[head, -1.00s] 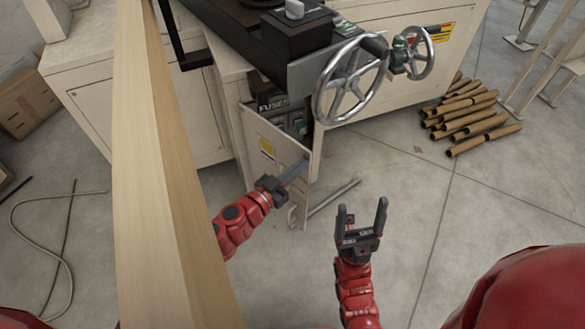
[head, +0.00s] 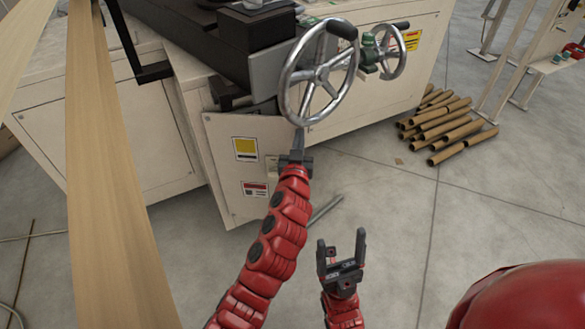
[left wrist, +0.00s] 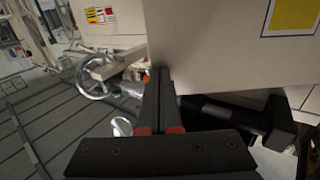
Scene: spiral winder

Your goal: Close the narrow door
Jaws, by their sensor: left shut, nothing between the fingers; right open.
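The narrow door (head: 222,165) is a beige panel with a yellow label and a red-and-white label, on the cabinet front below the large handwheel. It now covers the fuse compartment in the head view; I cannot tell if it is fully flush. It also shows in the left wrist view (left wrist: 215,45), with a dark gap along its edge. My left gripper (head: 299,142) is shut and empty at the door's right edge, fingers pointing up below the handwheel; contact is unclear. The shut fingers also show in the left wrist view (left wrist: 159,85). My right gripper (head: 343,248) is open and empty over the floor.
The large handwheel (head: 288,95) hangs just above my left gripper. A smaller handwheel (head: 404,60) is behind it. Cardboard tubes (head: 450,125) lie on the floor at right. A wooden beam (head: 105,180) crosses the left side.

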